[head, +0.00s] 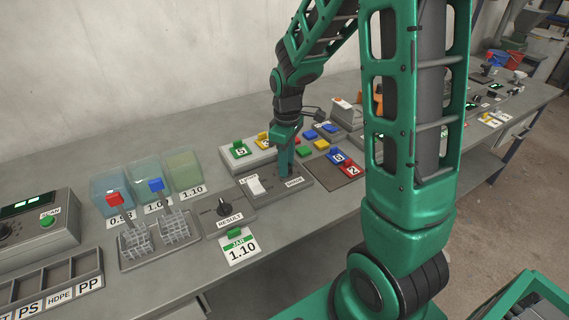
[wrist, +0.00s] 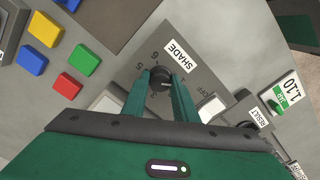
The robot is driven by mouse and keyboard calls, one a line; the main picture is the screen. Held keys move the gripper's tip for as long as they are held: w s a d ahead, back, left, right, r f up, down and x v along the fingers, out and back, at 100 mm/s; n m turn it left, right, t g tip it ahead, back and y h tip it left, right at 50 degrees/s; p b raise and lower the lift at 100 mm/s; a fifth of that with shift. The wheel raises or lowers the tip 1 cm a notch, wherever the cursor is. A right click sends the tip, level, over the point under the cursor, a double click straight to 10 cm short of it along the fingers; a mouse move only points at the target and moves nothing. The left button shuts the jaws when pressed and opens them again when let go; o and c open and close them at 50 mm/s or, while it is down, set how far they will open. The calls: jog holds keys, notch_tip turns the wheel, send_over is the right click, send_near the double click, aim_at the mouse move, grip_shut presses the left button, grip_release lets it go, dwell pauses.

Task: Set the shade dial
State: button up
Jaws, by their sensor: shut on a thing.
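The shade dial is a small dark round knob (wrist: 160,80) on a grey panel (head: 292,191), with a white SHADE label (wrist: 182,54) beside it in the wrist view. Numbers are printed around it; a 5 and a 6 are readable. My gripper (wrist: 161,84) is shut on the knob, with one green finger on each side. In the head view my gripper (head: 285,172) reaches down to the panel and hides the knob. The exact number that the pointer is at cannot be told.
A white rocker switch (head: 256,186) sits on the same panel, left of my gripper. A RESULT knob (head: 223,207) stands further left. Coloured blocks (wrist: 44,29) lie close by. Left are jars (head: 184,168) and baskets holding red and blue handled things.

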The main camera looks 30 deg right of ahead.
jog(key=shift+w+r, duration=0.1)
jog(key=shift+w, duration=0.1)
jog(key=o, duration=1.1)
jog(key=shift+c, duration=0.2)
jog(key=shift+s, duration=0.1)
notch_tip(320, 180, up, 11)
jog(key=shift+f, duration=0.2)
